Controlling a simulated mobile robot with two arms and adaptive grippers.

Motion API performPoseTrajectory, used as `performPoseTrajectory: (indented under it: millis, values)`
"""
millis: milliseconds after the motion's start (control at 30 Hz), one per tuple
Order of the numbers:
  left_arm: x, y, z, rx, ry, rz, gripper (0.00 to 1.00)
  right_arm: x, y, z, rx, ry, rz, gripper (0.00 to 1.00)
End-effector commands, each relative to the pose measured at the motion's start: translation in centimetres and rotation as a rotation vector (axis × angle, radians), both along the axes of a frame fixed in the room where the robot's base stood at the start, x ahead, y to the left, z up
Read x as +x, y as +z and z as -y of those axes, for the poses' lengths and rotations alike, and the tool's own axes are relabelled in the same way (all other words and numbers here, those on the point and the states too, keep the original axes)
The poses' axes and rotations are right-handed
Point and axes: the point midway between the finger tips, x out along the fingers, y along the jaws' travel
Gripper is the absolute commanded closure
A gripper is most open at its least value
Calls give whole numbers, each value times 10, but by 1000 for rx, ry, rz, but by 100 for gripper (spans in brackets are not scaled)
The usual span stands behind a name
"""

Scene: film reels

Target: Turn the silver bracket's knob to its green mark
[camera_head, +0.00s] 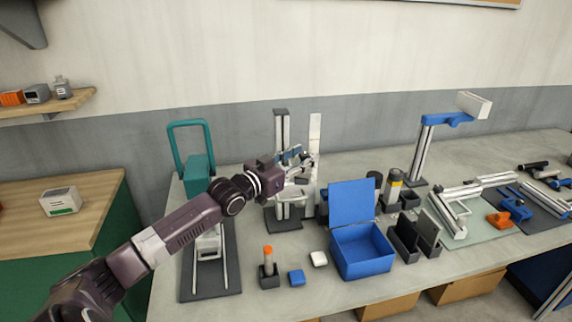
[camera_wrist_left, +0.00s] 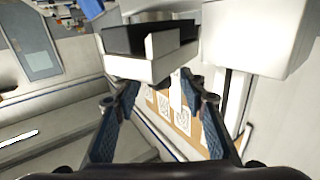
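A silver bracket (camera_head: 283,208) stands upright on a dark base on the bench, in the middle of the head view. My left gripper (camera_head: 296,156) is at the upper part of this stand, partly overlapping it. In the left wrist view its two blue-padded fingers (camera_wrist_left: 158,88) are spread apart, with a gap between them. A black and white block (camera_wrist_left: 150,62) lies just beyond the fingertips; I cannot tell whether they touch it. I cannot make out the knob or a green mark. My right gripper is not in view.
An open blue box (camera_head: 362,250) stands right of the bracket. A teal-handled device (camera_head: 197,172) stands to the left. A blue-armed stand (camera_head: 424,150) is behind right.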

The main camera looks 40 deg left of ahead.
Motion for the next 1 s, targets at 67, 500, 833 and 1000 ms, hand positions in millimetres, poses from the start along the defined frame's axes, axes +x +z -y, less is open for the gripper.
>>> performPoseTrajectory:
  millis: [67, 500, 833, 1000]
  values:
    - [-10, -2, -1, 2, -1, -4, 61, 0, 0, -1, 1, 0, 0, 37]
    - [-65, -1, -8, 1, -1, -3, 61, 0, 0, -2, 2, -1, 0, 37]
    - [-98, 0, -12, 1, -1, 0, 61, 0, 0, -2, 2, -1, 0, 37]
    - [-107, 1, -13, 2, -2, 0, 61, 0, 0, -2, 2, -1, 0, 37]
